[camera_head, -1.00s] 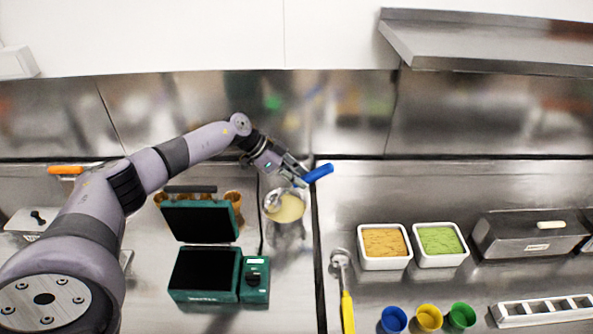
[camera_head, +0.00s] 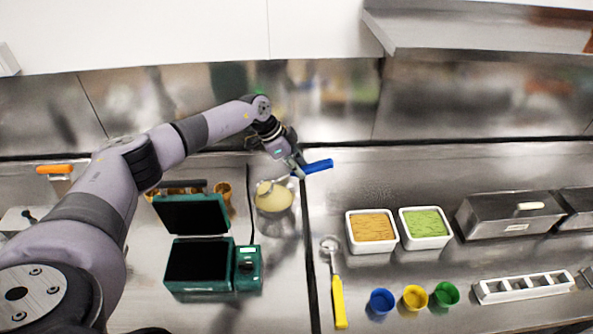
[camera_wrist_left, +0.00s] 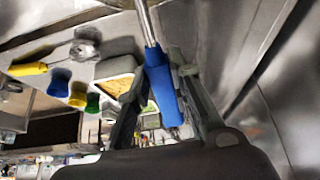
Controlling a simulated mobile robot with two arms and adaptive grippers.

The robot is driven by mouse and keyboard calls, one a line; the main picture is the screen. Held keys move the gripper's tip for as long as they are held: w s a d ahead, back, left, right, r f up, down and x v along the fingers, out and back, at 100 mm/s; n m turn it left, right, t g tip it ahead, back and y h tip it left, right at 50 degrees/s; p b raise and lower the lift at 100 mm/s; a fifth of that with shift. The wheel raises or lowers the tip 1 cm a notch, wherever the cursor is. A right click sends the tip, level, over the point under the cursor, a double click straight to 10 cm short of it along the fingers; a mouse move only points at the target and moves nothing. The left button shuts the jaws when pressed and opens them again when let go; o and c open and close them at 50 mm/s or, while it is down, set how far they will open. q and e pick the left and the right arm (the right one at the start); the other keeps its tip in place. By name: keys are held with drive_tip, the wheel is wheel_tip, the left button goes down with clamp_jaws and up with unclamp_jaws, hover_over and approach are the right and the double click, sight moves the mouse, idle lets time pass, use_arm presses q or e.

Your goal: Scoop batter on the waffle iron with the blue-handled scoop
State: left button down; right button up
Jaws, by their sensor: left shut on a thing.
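My left gripper (camera_head: 297,167) is shut on the blue-handled scoop (camera_head: 318,166). The blue handle sits between the fingers in the left wrist view (camera_wrist_left: 162,88), with the metal shaft running up out of frame. The scoop's head (camera_head: 265,187) is at the left side of the batter container (camera_head: 273,197), which holds pale batter. Whether the scoop holds batter I cannot tell. The green waffle iron (camera_head: 203,262) stands open to the left of the container, its dark lower plate bare. My right gripper is out of view.
A yellow-handled scoop (camera_head: 338,300) lies right of the counter seam. Two white tubs (camera_head: 372,247) and blue, yellow and green cups (camera_head: 381,303) stand further right. Several wooden cups (camera_head: 222,193) stand behind the waffle iron. The back wall is close behind my gripper.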

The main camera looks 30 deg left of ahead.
sight(311, 166)
use_arm(q)
wheel_tip(311, 166, up, 2)
drive_tip(key=shift+w+d+r, duration=0.1)
drive_tip(key=shift+d, duration=0.05)
drive_tip(key=shift+w+d+r, duration=0.1)
drive_tip(key=shift+w+d, duration=0.05)
drive_tip(key=shift+d, duration=0.15)
drive_tip(key=shift+w+d+g+y, duration=0.35)
drive_tip(key=shift+d+g+y, duration=0.2)
drive_tip(key=shift+y, duration=0.3)
drive_tip(key=shift+w+d+g+y, duration=0.3)
drive_tip(key=shift+d+g+y, duration=0.2)
drive_tip(key=shift+y, duration=0.35)
